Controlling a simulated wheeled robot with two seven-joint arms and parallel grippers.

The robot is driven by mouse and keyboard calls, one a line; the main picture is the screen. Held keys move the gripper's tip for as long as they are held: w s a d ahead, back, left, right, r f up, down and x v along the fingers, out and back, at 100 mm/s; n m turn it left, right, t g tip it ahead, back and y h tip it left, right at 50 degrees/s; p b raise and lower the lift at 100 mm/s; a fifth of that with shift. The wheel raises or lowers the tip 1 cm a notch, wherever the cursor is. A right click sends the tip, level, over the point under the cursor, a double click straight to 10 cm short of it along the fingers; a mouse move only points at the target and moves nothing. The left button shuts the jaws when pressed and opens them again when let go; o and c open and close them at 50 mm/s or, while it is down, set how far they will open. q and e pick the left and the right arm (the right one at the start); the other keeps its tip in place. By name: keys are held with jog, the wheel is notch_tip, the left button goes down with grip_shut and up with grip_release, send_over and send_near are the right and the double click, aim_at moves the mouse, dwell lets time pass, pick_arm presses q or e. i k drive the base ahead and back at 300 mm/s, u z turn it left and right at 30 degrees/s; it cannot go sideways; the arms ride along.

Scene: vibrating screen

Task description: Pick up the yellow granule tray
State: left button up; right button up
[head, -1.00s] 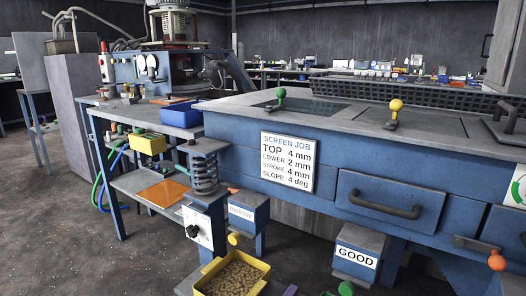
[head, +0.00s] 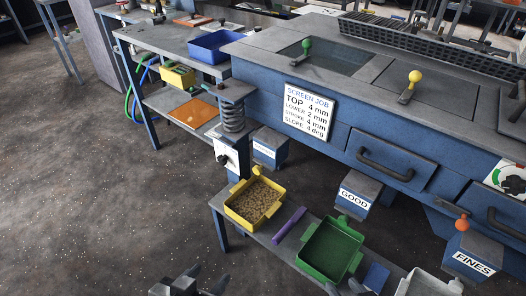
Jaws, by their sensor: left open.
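The yellow granule tray (head: 236,213) stands on a low grey bench (head: 262,239) in the middle of the head view. It is filled with tan granules and has a small yellow tab at its far and near ends. My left gripper (head: 205,279) is at the bottom edge, open and empty, nearer to me than the tray and apart from it. My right gripper (head: 345,287) is partly cut off by the bottom edge, below the green tray; its jaw opening is unclear.
On the low bench are a purple bar (head: 289,225), a green tray (head: 330,250), a blue block (head: 376,276) and a pale tray (head: 428,285). The blue screen machine (head: 330,150) stands behind. Another yellow bin (head: 178,77) is at left. The floor at left is clear.

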aim_at(254, 202)
jog(key=u, duration=2.2)
jog(key=i, duration=1.95)
jog(key=z, duration=3.45)
jog(key=i, duration=0.55)
jog(key=u, duration=0.05)
